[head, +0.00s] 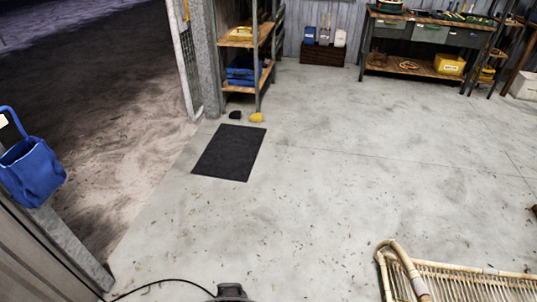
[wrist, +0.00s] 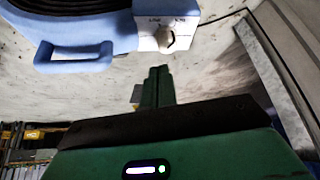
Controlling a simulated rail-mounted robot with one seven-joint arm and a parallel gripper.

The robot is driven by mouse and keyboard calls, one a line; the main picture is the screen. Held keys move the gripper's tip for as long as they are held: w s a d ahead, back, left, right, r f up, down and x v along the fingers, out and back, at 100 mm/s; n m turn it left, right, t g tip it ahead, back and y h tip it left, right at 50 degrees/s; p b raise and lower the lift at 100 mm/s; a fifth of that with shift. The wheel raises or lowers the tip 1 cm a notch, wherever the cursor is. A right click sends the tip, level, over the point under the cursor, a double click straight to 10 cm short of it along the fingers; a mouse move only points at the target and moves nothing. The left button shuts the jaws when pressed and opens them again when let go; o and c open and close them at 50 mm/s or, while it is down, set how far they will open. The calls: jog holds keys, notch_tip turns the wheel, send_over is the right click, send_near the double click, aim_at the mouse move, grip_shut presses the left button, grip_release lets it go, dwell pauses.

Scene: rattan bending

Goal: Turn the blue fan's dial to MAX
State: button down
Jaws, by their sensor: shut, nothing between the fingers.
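The blue fan (wrist: 85,22) fills the top left of the wrist view, with a black round part and a loop handle. A white panel on its right side carries the dial (wrist: 166,40), a small knob with dark lettering above it. The lettering and the knob's pointing are too small to read surely. My gripper (wrist: 155,72) has its green fingers together, empty, just below the dial in the wrist view and apart from it. In the head view neither the dial nor my gripper shows.
In the head view, a blue container with a loop handle (head: 32,170) is at the left edge. A rattan frame (head: 455,283) lies at the lower right. A black mat (head: 229,152) lies on open concrete floor. Shelves (head: 247,60) and a workbench (head: 430,45) stand at the back.

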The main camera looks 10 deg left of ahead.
jog(key=shift+f+b, duration=3.2)
jog(key=shift+f, duration=0.35)
jog(key=shift+r, duration=0.1)
jog(key=shift+w+a, duration=0.15)
jog(key=shift+a, duration=0.05)
jog(key=shift+a, duration=0.2)
jog(key=shift+s+a+p, duration=0.3)
jog(key=shift+s+a, duration=0.1)
jog(key=shift+a, duration=0.35)
jog(key=shift+s, duration=0.1)
jog(key=shift+r+p, duration=0.1)
jog(key=shift+p, duration=0.2)
jog(key=r+p, duration=0.5)
jog(key=shift+s+d+r+p, duration=0.1)
jog(key=shift+s+r+p, duration=0.2)
jog(key=shift+r+p, duration=0.05)
